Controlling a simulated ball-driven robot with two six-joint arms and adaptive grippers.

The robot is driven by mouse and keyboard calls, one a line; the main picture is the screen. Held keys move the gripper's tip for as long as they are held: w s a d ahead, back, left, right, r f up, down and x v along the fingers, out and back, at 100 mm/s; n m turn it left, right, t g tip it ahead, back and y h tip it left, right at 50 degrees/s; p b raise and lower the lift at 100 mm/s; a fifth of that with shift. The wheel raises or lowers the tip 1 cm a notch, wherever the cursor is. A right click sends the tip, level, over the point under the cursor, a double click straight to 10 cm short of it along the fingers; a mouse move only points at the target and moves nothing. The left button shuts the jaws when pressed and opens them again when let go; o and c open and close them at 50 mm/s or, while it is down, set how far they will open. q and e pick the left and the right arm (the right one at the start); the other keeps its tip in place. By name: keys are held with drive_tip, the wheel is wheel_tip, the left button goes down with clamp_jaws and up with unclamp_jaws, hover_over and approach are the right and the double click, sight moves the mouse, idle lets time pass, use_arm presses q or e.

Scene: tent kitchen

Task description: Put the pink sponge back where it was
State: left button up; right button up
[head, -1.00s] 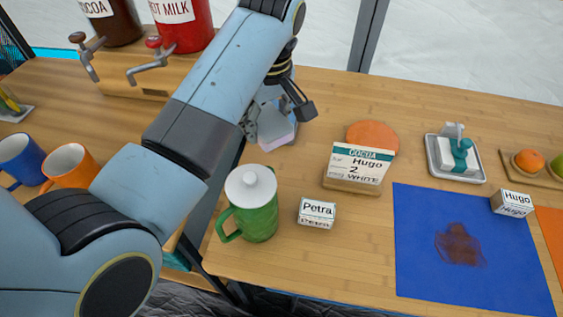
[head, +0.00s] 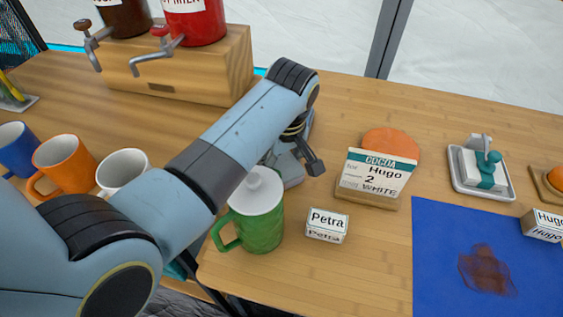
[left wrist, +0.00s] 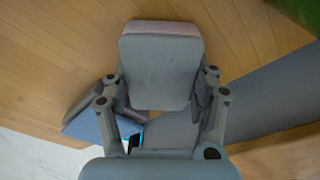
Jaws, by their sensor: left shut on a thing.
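My left gripper (head: 288,168) is low over the counter just behind the green mug with the white lid (head: 258,212). In the left wrist view the gripper (left wrist: 162,100) is shut on the sponge (left wrist: 160,65), a rounded block that looks grey in shadow with a pinkish far edge. In the head view the sponge is mostly hidden by the fingers and mug, so I cannot tell whether it touches the counter. A small bluish flat thing (left wrist: 90,125) lies at lower left in the wrist view, partly hidden by a finger. My right gripper is not in view.
A Petra name block (head: 327,225) and a cocoa order card (head: 375,172) stand right of the mug, with a round orange disc (head: 391,142) behind. A stained blue mat (head: 440,270) and a tray (head: 482,190) lie further right. Mugs (head: 65,163) stand left.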

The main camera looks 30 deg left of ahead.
sight(285, 168)
use_arm(q)
drive_tip(key=o, duration=1.1)
drive_tip(key=shift+f, duration=0.1)
drive_tip(key=shift+r, duration=0.35)
drive_tip(key=r+p, duration=0.3)
drive_tip(key=p, duration=0.1)
drive_tip(key=d+r+p, duration=0.1)
drive_tip(key=r+p, duration=0.3)
drive_tip(key=p, duration=0.1)
drive_tip(key=s+r+p, duration=0.1)
drive_tip(key=r+p, duration=0.3)
drive_tip(key=p, duration=0.1)
drive_tip(key=shift+d+r, duration=0.25)
